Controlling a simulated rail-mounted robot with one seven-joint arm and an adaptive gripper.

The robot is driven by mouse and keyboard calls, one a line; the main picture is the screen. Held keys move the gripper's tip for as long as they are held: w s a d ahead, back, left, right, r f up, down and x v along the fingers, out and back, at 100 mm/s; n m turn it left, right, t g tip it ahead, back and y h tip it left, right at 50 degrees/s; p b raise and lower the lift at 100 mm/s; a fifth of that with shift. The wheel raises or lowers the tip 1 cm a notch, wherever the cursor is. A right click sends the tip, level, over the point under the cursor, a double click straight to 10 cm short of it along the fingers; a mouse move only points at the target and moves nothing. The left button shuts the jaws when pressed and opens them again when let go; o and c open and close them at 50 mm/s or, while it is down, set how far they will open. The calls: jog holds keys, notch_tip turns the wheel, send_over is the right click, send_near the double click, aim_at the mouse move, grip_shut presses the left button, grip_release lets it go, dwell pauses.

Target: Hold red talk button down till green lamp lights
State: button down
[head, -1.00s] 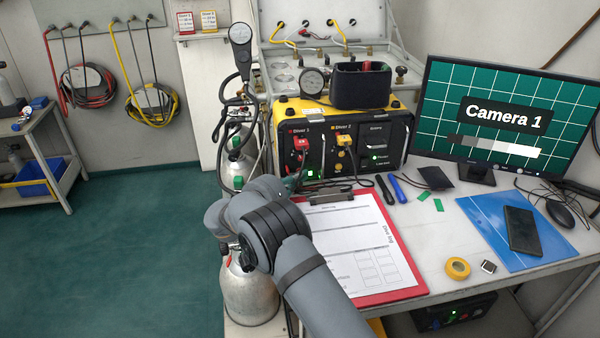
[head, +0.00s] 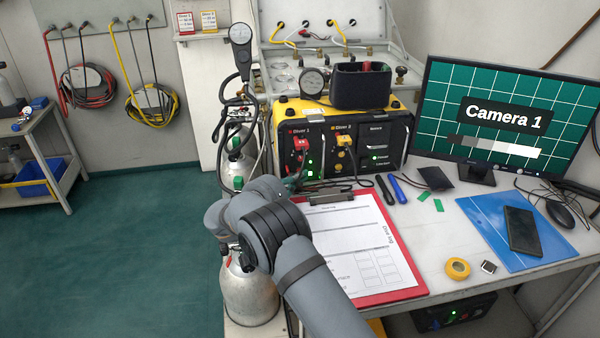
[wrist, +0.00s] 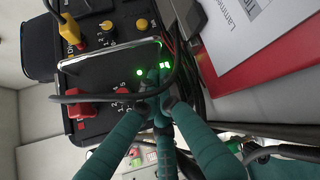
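The yellow-cased black panel (head: 342,140) stands at the back of the desk, with a red plug (head: 301,143) in its Diver 1 side. Two green lights show low on that side, an upper lamp (head: 311,160) and a lower one (head: 311,173). In the wrist view a round green lamp (wrist: 140,73) glows beside a brighter green light (wrist: 164,66). My gripper (wrist: 155,88) has its teal fingers drawn together, with the tips against or very near the panel face beside these lights. I cannot make out the red talk button; the fingertips may cover it.
A black cable (wrist: 110,97) from the red plug crosses by my fingertips. A metal handle (wrist: 105,53) stands out from the panel close by. A clipboard (head: 407,285) lies in front on the desk, and gas cylinders (head: 250,300) stand at the left.

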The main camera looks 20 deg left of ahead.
aim_at(304, 202)
dwell(0.3)
jog(key=shift+s+d, duration=0.4)
jog(key=shift+s, duration=0.3)
jog(key=shift+s+d+b, duration=0.2)
jog(key=shift+s+d, duration=0.2)
jog(key=shift+s, duration=0.3)
jog(key=shift+s+d+b, duration=0.2)
jog(key=shift+s+d, duration=0.2)
jog(key=shift+s, duration=0.35)
jog(key=shift+s+d+b, duration=0.2)
jog(key=shift+s+d, duration=0.2)
jog(key=shift+s, duration=0.3)
jog(key=shift+w, duration=0.1)
